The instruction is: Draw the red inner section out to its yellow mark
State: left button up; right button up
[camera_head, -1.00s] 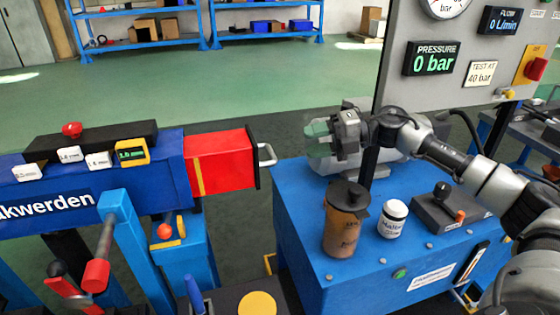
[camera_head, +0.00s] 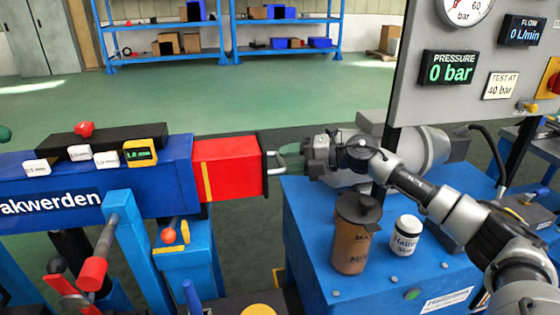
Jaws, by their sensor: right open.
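The red inner section (camera_head: 230,168) sticks out of the right end of the blue outer beam (camera_head: 100,200). The yellow mark (camera_head: 207,181) is a vertical stripe on the red section, close to the blue beam's end and just outside it. A dark end plate with a pale metal handle (camera_head: 284,161) closes the red section's right end. My right gripper (camera_head: 300,162) is open at the handle's right side, its fingers pointing left. I cannot tell whether the handle lies between the fingers. My left gripper is not in view.
The blue bench (camera_head: 330,265) below my right arm carries a brown jug (camera_head: 352,240) and a white jar (camera_head: 405,236). A grey panel (camera_head: 430,110) with a pressure display reading 0 bar stands behind. Levers with red grips (camera_head: 92,272) stand in front of the beam.

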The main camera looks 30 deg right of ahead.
jog(key=shift+x, duration=1.35)
grip_shut()
